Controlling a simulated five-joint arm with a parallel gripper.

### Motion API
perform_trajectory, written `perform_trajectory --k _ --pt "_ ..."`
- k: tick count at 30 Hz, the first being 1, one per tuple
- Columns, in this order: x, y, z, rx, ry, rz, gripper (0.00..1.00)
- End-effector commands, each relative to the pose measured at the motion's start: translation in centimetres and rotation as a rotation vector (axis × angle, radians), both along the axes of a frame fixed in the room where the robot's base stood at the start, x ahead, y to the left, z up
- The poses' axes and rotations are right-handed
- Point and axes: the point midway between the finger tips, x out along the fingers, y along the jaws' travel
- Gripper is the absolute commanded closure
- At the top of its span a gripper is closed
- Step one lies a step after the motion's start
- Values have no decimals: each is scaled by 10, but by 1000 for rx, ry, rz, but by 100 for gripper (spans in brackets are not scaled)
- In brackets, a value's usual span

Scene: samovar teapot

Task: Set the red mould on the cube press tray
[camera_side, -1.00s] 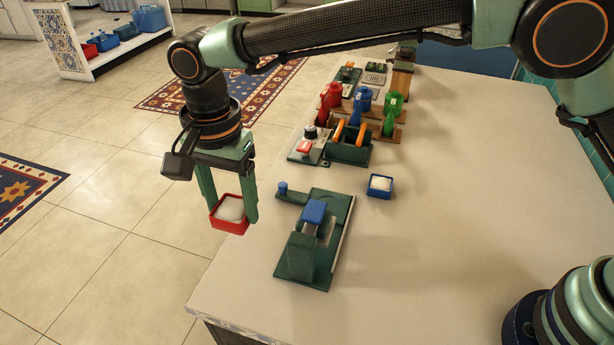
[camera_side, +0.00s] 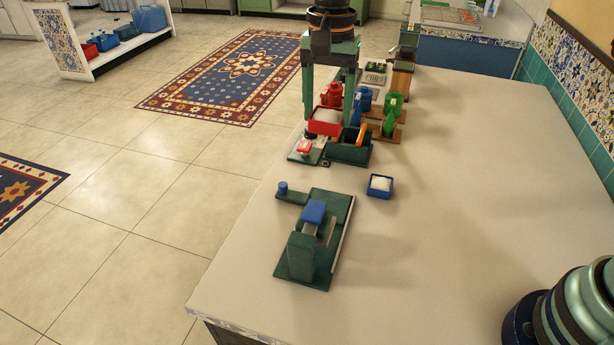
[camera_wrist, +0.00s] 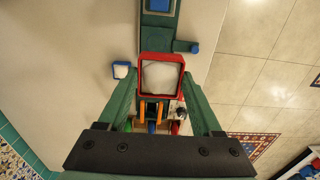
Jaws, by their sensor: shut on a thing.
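My gripper (camera_side: 328,115) is shut on the red mould (camera_side: 324,128), a small square box with white stuff in it. The mould is held level between the two green fingers, in front of the far cluster of devices in the side view. In the wrist view the mould (camera_wrist: 161,94) sits between the fingers (camera_wrist: 160,80). A dark green press (camera_side: 297,258) with a blue block (camera_side: 313,211) stands nearer the side camera, apart from the mould. It also shows at the top of the wrist view (camera_wrist: 157,31). I cannot make out its tray clearly.
A blue mould (camera_side: 380,186) with white contents stands right of the press. A green holder with orange handles (camera_side: 349,152), a red-button device (camera_side: 304,148) and red, blue and green jugs (camera_side: 393,103) crowd the far end.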

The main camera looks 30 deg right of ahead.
Motion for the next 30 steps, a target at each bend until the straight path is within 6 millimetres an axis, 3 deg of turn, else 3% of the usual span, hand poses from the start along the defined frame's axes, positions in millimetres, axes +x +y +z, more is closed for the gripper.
perform_trajectory --k 5,21,30 --pt "1 -14 -12 -1 3 1 88" --pt "0 -14 -137 -1 4 0 88" --pt "1 -13 -161 -1 1 0 88"
